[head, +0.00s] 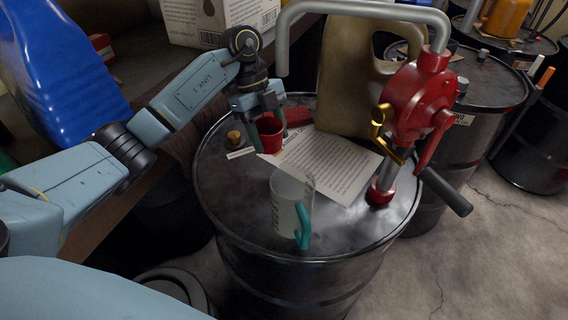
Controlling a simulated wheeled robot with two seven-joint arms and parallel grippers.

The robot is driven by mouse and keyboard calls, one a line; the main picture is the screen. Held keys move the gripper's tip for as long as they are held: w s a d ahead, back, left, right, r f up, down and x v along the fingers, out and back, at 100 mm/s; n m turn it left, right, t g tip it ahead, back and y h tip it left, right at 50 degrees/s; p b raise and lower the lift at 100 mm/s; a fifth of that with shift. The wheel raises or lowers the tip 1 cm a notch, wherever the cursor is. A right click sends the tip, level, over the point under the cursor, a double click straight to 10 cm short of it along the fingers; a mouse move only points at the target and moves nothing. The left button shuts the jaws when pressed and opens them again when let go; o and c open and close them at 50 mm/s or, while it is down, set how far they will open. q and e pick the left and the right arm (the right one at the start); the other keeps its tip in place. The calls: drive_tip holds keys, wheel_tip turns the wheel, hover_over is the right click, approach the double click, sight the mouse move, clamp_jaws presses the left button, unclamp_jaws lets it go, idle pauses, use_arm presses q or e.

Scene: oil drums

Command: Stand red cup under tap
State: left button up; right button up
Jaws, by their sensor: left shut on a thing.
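The red cup (270,131) stands on top of the near oil drum (344,233), toward its back left. My left gripper (269,124) reaches down from above and is shut on the red cup, with its fingers on either side. The tap is the grey curved spout (284,50) of a red hand pump (414,100) fixed on the drum. The spout's mouth hangs above and close to the red cup, slightly right of my gripper. My right gripper does not show.
A printed paper sheet (323,165) lies right of the cup. A beige jerrycan (345,95) stands behind.

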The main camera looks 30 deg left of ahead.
use_arm(q)
drive_tip(key=d+f, duration=0.1)
drive_tip(key=s+d+f, duration=0.1)
drive_tip(key=d, duration=0.1)
drive_tip(key=d+f, duration=0.1)
drive_tip(key=shift+s+d, duration=0.2)
drive_tip(key=shift+s, duration=0.1)
drive_tip(key=shift+f, duration=0.5)
wheel_tip(320, 180, down, 3)
drive_tip(key=shift+b, duration=0.45)
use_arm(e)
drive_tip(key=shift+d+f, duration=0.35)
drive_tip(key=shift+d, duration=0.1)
use_arm(q)
drive_tip(key=shift+f, duration=0.1)
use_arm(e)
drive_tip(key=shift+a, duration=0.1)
use_arm(q)
drive_tip(key=o, duration=1)
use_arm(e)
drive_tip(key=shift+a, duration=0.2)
